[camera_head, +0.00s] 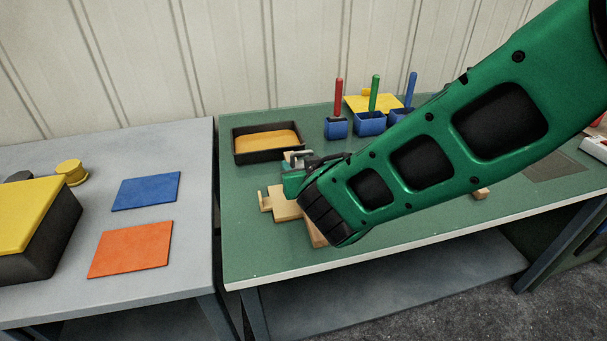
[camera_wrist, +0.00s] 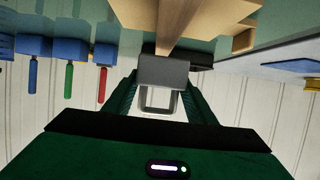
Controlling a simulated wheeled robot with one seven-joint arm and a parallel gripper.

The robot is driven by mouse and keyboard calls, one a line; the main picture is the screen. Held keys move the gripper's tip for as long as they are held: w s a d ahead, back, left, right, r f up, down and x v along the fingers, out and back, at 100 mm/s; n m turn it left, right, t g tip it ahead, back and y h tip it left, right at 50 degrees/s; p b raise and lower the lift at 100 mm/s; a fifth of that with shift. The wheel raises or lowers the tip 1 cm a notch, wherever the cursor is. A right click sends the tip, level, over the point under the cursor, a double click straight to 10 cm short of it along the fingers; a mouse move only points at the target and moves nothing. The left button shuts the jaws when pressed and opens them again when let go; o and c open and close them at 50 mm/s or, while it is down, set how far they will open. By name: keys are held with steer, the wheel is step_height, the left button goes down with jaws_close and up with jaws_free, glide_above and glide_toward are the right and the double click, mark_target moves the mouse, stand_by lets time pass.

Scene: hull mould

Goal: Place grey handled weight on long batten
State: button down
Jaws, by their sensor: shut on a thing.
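My gripper (camera_head: 294,180) is over the left part of the green table, with its arm reaching in from the right. In the wrist view my gripper (camera_wrist: 161,98) is shut on the grey handled weight (camera_wrist: 164,70), with the handle loop between the fingers. Pale wooden pieces (camera_head: 284,207) lie beside and below the gripper. A long wooden piece, seemingly the batten (camera_wrist: 182,18), shows just beyond the weight in the wrist view. I cannot tell whether they touch. My arm hides much of the wood in the head view.
A dark tray with orange filling (camera_head: 266,143) stands behind the gripper. Blue holders with red, green and blue handles (camera_head: 370,123) stand at the back by a yellow piece (camera_head: 357,102). The grey table at left bears a blue mat (camera_head: 146,191), an orange mat (camera_head: 131,248) and a yellow-topped box (camera_head: 30,215).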

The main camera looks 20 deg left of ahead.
steer(key=shift+f, duration=1.2)
steer(key=shift+f, duration=0.1)
steer(key=c, duration=0.8)
jaws_free()
steer(key=shift+f, duration=0.1)
steer(key=shift+s+r, duration=0.15)
steer(key=shift+r, duration=0.05)
steer(key=v, duration=1.1)
steer(key=shift+s+d+r, duration=0.2)
steer(key=shift+s, duration=0.1)
steer(key=shift+w+d, duration=0.1)
